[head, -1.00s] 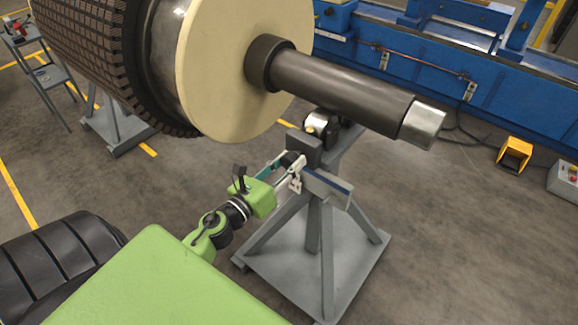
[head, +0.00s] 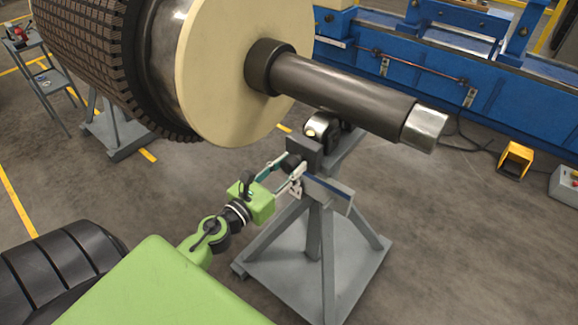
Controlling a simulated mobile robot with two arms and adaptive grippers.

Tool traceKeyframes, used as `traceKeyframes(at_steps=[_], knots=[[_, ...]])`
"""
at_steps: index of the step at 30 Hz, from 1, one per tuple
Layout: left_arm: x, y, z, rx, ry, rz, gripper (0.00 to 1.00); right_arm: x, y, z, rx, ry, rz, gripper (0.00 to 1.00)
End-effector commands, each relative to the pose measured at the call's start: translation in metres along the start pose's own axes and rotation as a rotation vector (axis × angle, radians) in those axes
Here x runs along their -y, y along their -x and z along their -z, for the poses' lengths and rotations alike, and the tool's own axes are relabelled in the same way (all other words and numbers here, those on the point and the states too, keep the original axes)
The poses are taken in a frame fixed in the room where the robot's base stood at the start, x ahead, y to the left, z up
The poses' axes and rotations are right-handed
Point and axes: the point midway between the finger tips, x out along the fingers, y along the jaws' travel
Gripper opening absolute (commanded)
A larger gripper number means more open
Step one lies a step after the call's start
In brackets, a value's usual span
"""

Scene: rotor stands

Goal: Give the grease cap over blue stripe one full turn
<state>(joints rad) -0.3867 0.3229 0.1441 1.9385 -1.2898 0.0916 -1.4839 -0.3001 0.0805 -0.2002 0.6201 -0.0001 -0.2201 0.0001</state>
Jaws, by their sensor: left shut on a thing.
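My left gripper (head: 291,168) reaches in from the lower left to the head of the grey rotor stand (head: 316,222). Its two fingers lie around a small dark grease cap (head: 292,162) on the side of the stand head, and they are shut on it. The fingers hide most of the cap. A stripe with a bluish tint (head: 330,186) runs along the stand's arm just right of the fingers; I cannot tell its colour for sure. My right gripper is not in view.
The rotor shaft (head: 340,92) rests on the stand's roller (head: 319,124), above my gripper. The large cream disc (head: 230,80) hangs close above my wrist. A blue machine (head: 470,70) and a yellow pedal (head: 515,160) stand behind.

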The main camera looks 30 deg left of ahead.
Motion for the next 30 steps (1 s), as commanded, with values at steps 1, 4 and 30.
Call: traceKeyframes(at_steps=[1,4,30], knots=[[0.000,-0.001,-0.001,0.003,0.000,0.000,0.09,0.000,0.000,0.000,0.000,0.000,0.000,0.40],[0.000,-0.001,-0.001,0.002,0.000,0.000,0.48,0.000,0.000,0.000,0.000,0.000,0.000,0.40],[-0.001,0.092,0.001,-0.002,0.003,-0.004,0.48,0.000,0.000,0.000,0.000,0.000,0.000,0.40]])
